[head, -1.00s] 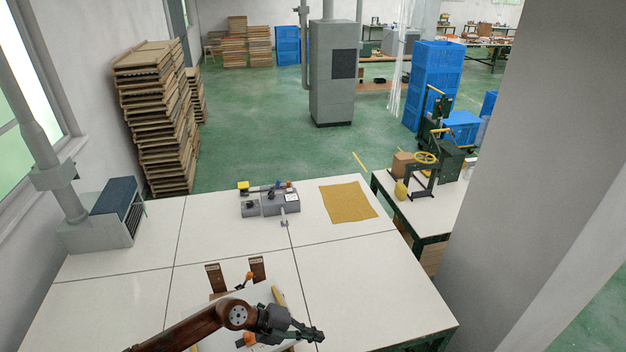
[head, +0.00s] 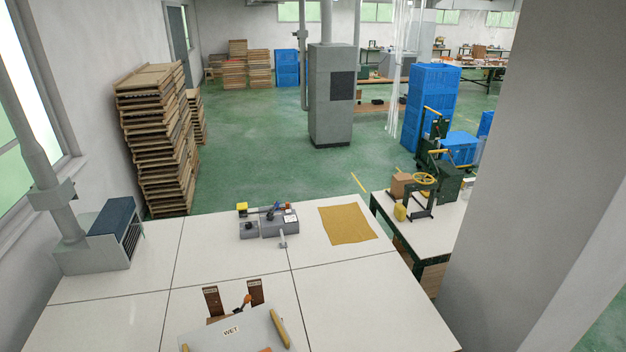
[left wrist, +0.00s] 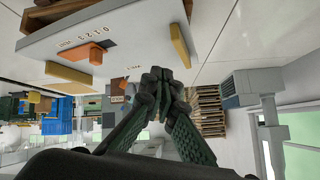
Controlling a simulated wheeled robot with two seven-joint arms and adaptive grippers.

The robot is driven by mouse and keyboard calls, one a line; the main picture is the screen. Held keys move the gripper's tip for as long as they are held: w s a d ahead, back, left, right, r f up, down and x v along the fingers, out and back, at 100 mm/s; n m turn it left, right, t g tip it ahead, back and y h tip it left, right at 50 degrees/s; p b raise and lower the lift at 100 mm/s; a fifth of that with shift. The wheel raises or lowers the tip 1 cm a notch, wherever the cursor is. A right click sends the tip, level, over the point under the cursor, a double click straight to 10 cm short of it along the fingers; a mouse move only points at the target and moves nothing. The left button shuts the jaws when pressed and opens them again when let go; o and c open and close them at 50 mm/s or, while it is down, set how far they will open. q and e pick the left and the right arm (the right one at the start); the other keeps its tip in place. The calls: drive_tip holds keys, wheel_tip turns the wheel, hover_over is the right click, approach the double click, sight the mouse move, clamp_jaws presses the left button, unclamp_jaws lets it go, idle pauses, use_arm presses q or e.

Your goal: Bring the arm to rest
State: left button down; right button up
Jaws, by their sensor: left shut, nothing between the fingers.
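My left gripper (left wrist: 160,78) shows in the left wrist view with its dark fingers shut together and nothing between them. It is clear of the grey tray board (left wrist: 130,25), which lies beyond it at the top of that view. In the head view the board (head: 205,343), with a "WET" label, lies at the bottom edge of the white table (head: 110,317), partly cut off. Neither arm shows in the head view, and my right gripper is in no view.
A small grey device (head: 278,226) and an ochre cloth (head: 347,224) lie further back. A grey pillar (head: 535,180) stands at right.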

use_arm(q)
drive_tip(key=s+a+f+n+g+h, duration=0.1)
drive_tip(key=s+f+g, duration=0.25)
drive_tip(key=s, duration=0.55)
drive_tip(key=s+a+f+g, duration=0.1)
drive_tip(key=s+f+g, duration=0.25)
drive_tip(key=s, duration=0.65)
wheel_tip(320, 180, down, 34)
drive_tip(key=d+b, duration=0.2)
drive_tip(key=b, duration=0.3)
drive_tip(key=s+f+g+b, duration=0.1)
drive_tip(key=s+f+b, duration=0.1)
drive_tip(key=s+f, duration=0.8)
drive_tip(key=s+f+b, duration=0.3)
drive_tip(key=s+f, duration=0.7)
drive_tip(key=f, duration=0.5)
drive_tip(key=shift+s+a+m+g+h, duration=0.15)
drive_tip(key=shift+s+m+g+h, duration=0.1)
drive_tip(key=shift+m+g+h, duration=0.15)
